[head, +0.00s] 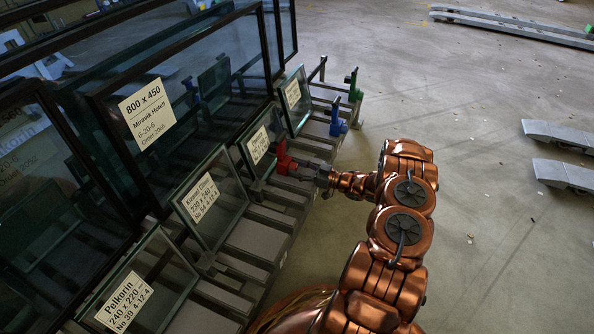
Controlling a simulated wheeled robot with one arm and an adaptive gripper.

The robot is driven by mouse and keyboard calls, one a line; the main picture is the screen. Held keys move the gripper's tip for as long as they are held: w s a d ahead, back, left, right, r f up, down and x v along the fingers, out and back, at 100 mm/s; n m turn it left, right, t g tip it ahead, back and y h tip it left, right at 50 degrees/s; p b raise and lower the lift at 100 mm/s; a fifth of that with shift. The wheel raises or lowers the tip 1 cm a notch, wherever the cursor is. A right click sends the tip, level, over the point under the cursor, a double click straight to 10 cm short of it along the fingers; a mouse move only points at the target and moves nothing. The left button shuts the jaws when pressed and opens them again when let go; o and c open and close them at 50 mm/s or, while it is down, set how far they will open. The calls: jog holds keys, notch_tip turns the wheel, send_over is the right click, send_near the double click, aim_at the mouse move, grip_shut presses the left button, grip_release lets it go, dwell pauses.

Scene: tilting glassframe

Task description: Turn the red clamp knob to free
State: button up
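The red clamp knob (283,157) is on the rack beside a small glass pane with a white label. My copper-coloured arm reaches in from the lower right. Its grey gripper (299,170) is at the red knob and seems to touch it or lie very close. The fingers are small and dark here, so I cannot tell whether they are closed around the knob. Part of the knob is hidden by the gripper.
A blue knob (338,122) and a green knob (354,85) stand farther along the rack. Labelled glass panes (222,195) lean along the left. Long grey metal beams (510,24) and ramp-like pieces (560,135) lie on the floor to the right.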

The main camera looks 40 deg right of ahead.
jog(key=c, duration=0.7)
jog(key=shift+a+n+p, duration=0.15)
jog(key=shift+n+p, duration=0.55)
jog(key=shift+n, duration=0.4)
jog(key=shift+a+n+p, duration=0.1)
jog(key=shift+n+p, duration=0.3)
jog(key=shift+n, duration=0.7)
jog(key=o, duration=1.1)
jog(key=shift+s+d, duration=0.15)
jog(key=shift+d, duration=0.1)
